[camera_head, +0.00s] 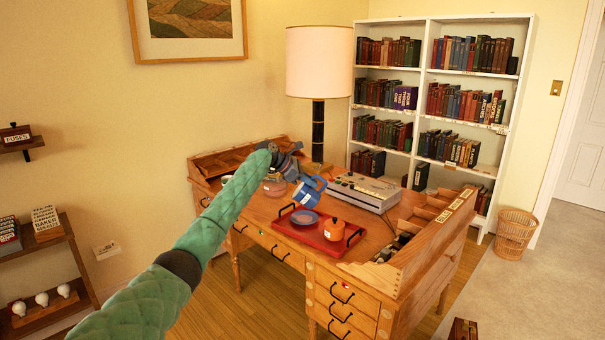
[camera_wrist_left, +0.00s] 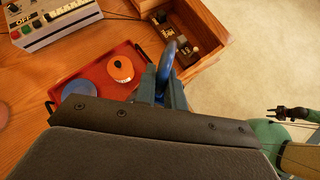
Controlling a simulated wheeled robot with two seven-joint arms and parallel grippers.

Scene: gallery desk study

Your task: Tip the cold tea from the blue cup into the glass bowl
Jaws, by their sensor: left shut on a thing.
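The blue cup (camera_head: 307,193) is held in the air above the desk, tilted, by my left gripper (camera_head: 302,174). In the left wrist view the left gripper (camera_wrist_left: 165,88) is shut on a blue curved part of the cup (camera_wrist_left: 169,58). The cup's inside and any tea do not show clearly. A round see-through vessel, which looks like the glass bowl (camera_head: 274,187), stands on the desk left of the cup, partly behind my arm. My right gripper (camera_wrist_left: 290,113) shows small at the right of the left wrist view; its jaws are too small to judge.
Below the cup is a red tray (camera_head: 318,239) with a blue saucer (camera_head: 304,217) and an orange lidded pot (camera_head: 334,229). A grey machine (camera_head: 366,191) stands behind right. A tall lamp (camera_head: 319,130) stands at the back. Raised wooden compartments (camera_head: 440,214) edge the desk's right side.

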